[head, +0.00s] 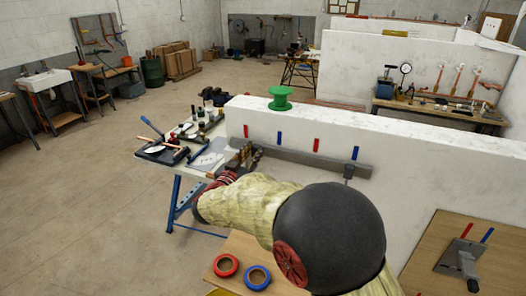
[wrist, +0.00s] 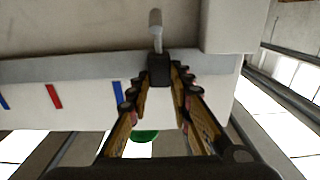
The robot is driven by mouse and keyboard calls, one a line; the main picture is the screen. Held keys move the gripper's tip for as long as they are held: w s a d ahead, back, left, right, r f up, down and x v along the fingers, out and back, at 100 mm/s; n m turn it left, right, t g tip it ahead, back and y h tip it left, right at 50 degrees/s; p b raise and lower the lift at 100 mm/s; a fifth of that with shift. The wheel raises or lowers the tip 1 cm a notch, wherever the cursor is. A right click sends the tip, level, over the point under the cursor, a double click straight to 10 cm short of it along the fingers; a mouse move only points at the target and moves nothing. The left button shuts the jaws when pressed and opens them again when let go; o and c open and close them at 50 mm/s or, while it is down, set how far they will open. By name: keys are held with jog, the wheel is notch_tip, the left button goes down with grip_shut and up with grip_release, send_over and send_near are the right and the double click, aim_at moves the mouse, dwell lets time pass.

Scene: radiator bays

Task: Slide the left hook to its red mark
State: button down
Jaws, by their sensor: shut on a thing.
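A grey rail (head: 315,165) runs along the low white wall, with red and blue marks above it. The left red mark (head: 246,131) stands above my gripper (head: 246,157), near the rail's left end. The left blue mark (head: 279,138) is to the right of it. In the wrist view, my gripper (wrist: 161,82) is shut on the left hook's dark block (wrist: 159,70), with its pale peg (wrist: 155,30) sticking out beyond. In the head view my gripper hides this hook. The left red mark cannot be seen in the wrist view; a blue mark (wrist: 118,92) shows beside the fingers.
The right hook (head: 349,171) hangs on the rail below the right blue mark (head: 354,153). A green spool (head: 280,98) stands on the wall top. A cluttered bench (head: 160,172) is left of my gripper. Tape rings (head: 226,266) lie on a wooden surface in front.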

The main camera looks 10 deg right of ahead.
aim_at(245, 143)
jog(key=w+a+p, duration=0.1)
jog(key=a, duration=0.1)
jog(key=w+a, duration=0.2)
jog(key=shift+p, duration=0.35)
jog(key=c, duration=1.6)
grip_release()
jog(key=shift+s+a, duration=0.1)
jog(key=v, duration=1.1)
jog(key=shift+s+a, duration=0.2)
jog(key=shift+s, duration=0.15)
